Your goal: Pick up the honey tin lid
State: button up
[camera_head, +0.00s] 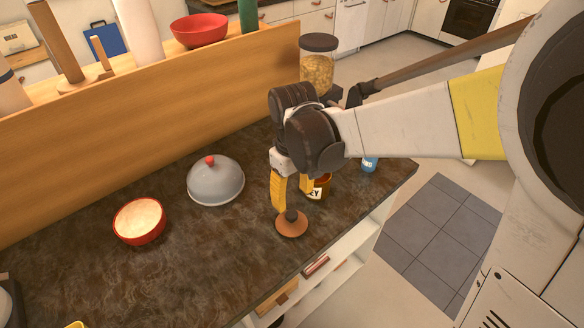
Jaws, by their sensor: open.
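The honey tin lid appears to be the round copper-brown disc (291,228) with a dark knob, lying on the dark counter near its front edge. My gripper (292,203) points down just above it, with its yellow fingers apart. The left fingertip is close to the knob; I cannot tell whether it touches. The honey tin (319,188), dark amber with a pale label ending in "EY", stands just behind and to the right, partly hidden by my right finger.
A grey dome (216,181) with a red knob and a red bowl (139,221) stand to the left. A blue item (370,163) and a tall jar (317,70) are right and behind. A wooden partition (150,105) runs along the back. Bare counter (215,260) lies in front.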

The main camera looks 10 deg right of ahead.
aim_at(292, 214)
jog(key=f, duration=0.2)
jog(key=f+b, duration=0.1)
jog(key=shift+s+a+f, duration=0.1)
jog(key=shift+a+f, duration=0.1)
jog(key=shift+a, duration=0.05)
jog(key=f+b, duration=0.1)
jog(key=f, duration=0.1)
jog(key=f+b, duration=0.1)
jog(key=f, duration=0.3)
jog(key=shift+w+f+b, duration=0.1)
jog(key=shift+w+b, duration=0.2)
jog(key=shift+b, duration=0.1)
jog(key=shift+d, duration=0.1)
grip_shut()
